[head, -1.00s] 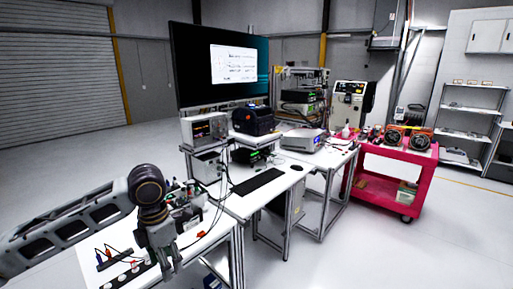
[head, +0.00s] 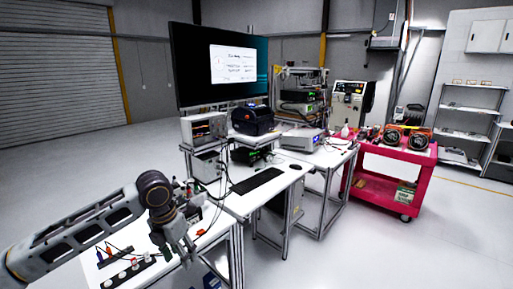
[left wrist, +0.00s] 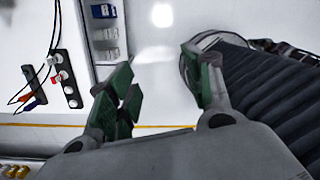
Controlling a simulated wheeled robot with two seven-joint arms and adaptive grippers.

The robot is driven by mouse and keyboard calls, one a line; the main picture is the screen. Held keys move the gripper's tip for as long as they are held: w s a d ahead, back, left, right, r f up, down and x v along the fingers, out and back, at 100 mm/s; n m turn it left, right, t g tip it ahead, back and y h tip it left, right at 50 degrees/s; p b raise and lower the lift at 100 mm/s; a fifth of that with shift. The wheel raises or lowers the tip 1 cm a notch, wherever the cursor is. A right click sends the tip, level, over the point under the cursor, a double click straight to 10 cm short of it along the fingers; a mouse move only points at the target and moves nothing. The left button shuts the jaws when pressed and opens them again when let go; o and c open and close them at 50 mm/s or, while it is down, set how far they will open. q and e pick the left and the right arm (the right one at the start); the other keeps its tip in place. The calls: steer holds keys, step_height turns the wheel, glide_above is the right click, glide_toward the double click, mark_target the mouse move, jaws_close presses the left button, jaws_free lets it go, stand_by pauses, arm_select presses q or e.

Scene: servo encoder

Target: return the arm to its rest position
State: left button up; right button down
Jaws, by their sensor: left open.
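My left arm (head: 85,228) comes in from the left over the near white table. My left gripper (head: 184,256) points down at the table's right part, open, with nothing seen between its fingers. In the left wrist view the gripper (left wrist: 164,88) shows two green-padded fingers spread apart, with pale surface beyond them. My right gripper is not in view.
The near table (head: 92,270) holds a black strip (head: 128,272) with white round pieces and red and blue plugs. A desk with a keyboard (head: 258,181) and a monitor (head: 222,65) stand beyond. A red cart (head: 378,195) is at right. Open floor lies left.

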arm_select(q)
steer(key=w+f+n+t+h, duration=0.1)
steer(key=w+f+n, duration=0.55)
steer(key=f, duration=0.35)
steer(key=w+f+n+t+h, duration=0.1)
steer(key=w+f+n+t, duration=0.1)
steer(key=w+f+n, duration=0.55)
steer(key=s+a+f+n+y, duration=0.15)
steer(key=f+n, duration=0.25)
steer(key=f, duration=0.5)
steer(key=s+a+f+n, duration=0.3)
steer(key=f, duration=0.6)
steer(key=s+a+f+n, duration=0.2)
steer(key=s+f+n, duration=0.15)
steer(key=f, duration=0.55)
steer(key=s+a+f+n+y, duration=0.2)
steer(key=s+f+n, duration=0.6)
steer(key=s+f, duration=1.15)
steer(key=s+d+f+n+g, duration=0.1)
steer(key=s+f+n, duration=0.2)
steer(key=s, duration=1.2)
steer(key=s+d+f+n+g, duration=0.1)
steer(key=s+f, duration=0.5)
steer(key=s, duration=1)
steer(key=shift+s+d+f+n+g, duration=0.2)
steer(key=shift+d+n+g, duration=0.2)
steer(key=shift+d+n, duration=0.5)
steer(key=shift+a, duration=0.1)
